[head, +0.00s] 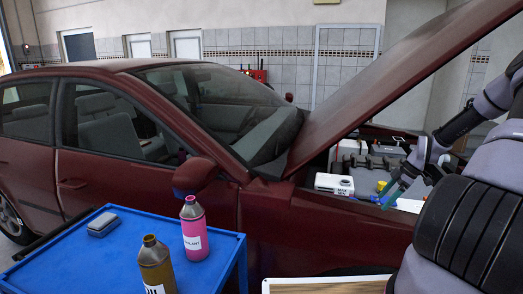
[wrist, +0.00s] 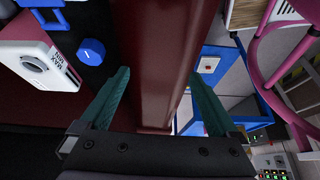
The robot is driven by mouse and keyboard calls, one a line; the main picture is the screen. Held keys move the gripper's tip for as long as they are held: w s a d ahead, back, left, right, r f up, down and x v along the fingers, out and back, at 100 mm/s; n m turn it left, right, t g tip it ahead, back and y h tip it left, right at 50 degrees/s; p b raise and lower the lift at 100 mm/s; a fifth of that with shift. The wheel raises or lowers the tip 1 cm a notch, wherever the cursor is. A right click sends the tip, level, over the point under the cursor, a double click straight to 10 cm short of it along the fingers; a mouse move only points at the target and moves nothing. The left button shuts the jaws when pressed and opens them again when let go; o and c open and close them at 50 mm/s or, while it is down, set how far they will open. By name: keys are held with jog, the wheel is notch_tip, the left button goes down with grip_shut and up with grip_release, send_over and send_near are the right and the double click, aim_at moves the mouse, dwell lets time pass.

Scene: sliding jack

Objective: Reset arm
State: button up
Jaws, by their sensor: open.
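My gripper (head: 392,193) is over the near side of the open engine bay of the dark red car (head: 130,130), with its teal fingers pointing down. In the wrist view my gripper (wrist: 160,76) has its two fingers wide apart with nothing held between them. The red body edge (wrist: 160,60) of the car shows beyond and between the fingers; the distance to it is hard to judge. My arm comes in from the right in the head view.
The raised hood (head: 390,75) slants over the engine bay. A white reservoir (head: 334,184) sits left of my gripper. A blue cart (head: 75,262) carries a pink-labelled bottle (head: 194,230), a brown bottle (head: 156,265) and a grey block (head: 103,224). Pink curved tubing (wrist: 263,55) shows in the wrist view.

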jog(key=shift+s+a+r, duration=0.1)
jog(key=shift+s+r, duration=0.15)
jog(key=shift+r, duration=0.5)
jog(key=s+a+r+m+h, duration=0.2)
jog(key=a+r+m, duration=0.1)
jog(key=r, duration=0.5)
jog(key=s+a+r+m+h, duration=0.1)
jog(key=s+a+r+m, duration=0.25)
jog(key=r, duration=0.55)
jog(key=s+a+r+m+h, duration=0.2)
jog(key=a+r, duration=0.2)
jog(key=r, duration=0.4)
jog(key=s+a+r+m+t+y, duration=0.1)
jog(key=s+a+r+m+t, duration=0.2)
jog(key=s+a+r+m, duration=0.2)
jog(key=s+a+r+m+t, duration=0.2)
jog(key=s+a+r+m, duration=0.3)
jog(key=s+r, duration=0.4)
jog(key=s, duration=0.5)
jog(key=shift+r+t+y, duration=0.15)
jog(key=shift+t+y, duration=0.25)
